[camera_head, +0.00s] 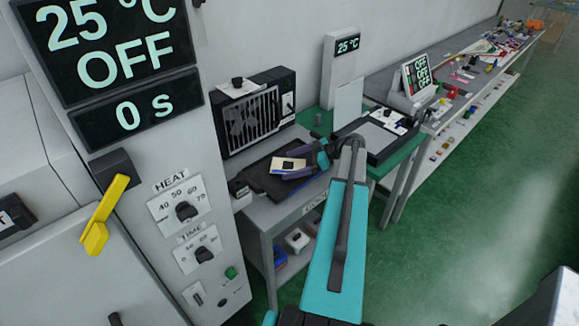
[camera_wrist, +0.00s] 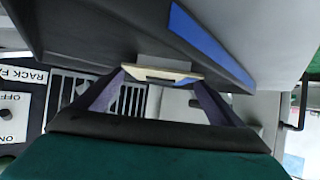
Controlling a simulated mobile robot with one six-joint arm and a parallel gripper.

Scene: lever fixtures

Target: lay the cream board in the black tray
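The cream board (camera_head: 288,164) is a small pale plate with a dark patch, seen over the black tray (camera_head: 262,183) on the grey table. In the wrist view the cream board (camera_wrist: 160,72) spans between the two purple fingertips, which meet its opposite edges. My gripper (camera_head: 300,164) is shut on it; it also shows in the wrist view (camera_wrist: 162,80). In the wrist view a dark surface with a blue strip lies close beyond the board. I cannot tell whether the board touches the tray; the gripper and board hide part of it.
A black fan unit (camera_head: 253,112) stands behind the tray. A tall grey cabinet with dials and a yellow lever (camera_head: 105,214) stands at the left. A green-topped bench (camera_head: 400,150) with a black-framed device is at the right. Green floor is clear further right.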

